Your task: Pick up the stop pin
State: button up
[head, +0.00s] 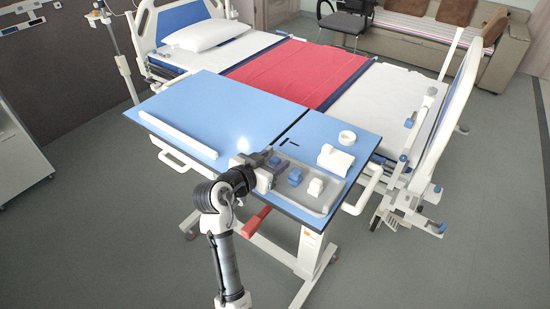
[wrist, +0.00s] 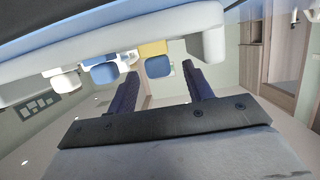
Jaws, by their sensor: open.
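I cannot clearly tell which thing is the stop pin. A small dark bar (head: 287,142) lies on the blue tabletop (head: 320,128), just beyond my gripper (head: 270,156). My gripper is low over the table at the left end of a grey tray (head: 325,207). The tray holds a blue-topped piece (head: 295,175) and a white block (head: 315,187). In the wrist view my gripper (wrist: 160,82) is open with nothing between its fingers. Above the fingers there show a blue block (wrist: 157,66), a yellow piece (wrist: 152,48) and white blocks (wrist: 65,81).
A white ring (head: 347,137) and a white shaped block (head: 335,159) stand at the table's right. A long white bar (head: 178,134) lies on the left panel. The bed (head: 290,70) stands behind the table. The middle of the left panel is clear.

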jog(key=c, duration=1.1)
jog(key=shift+o, duration=0.2)
jog(key=shift+w+r, duration=0.1)
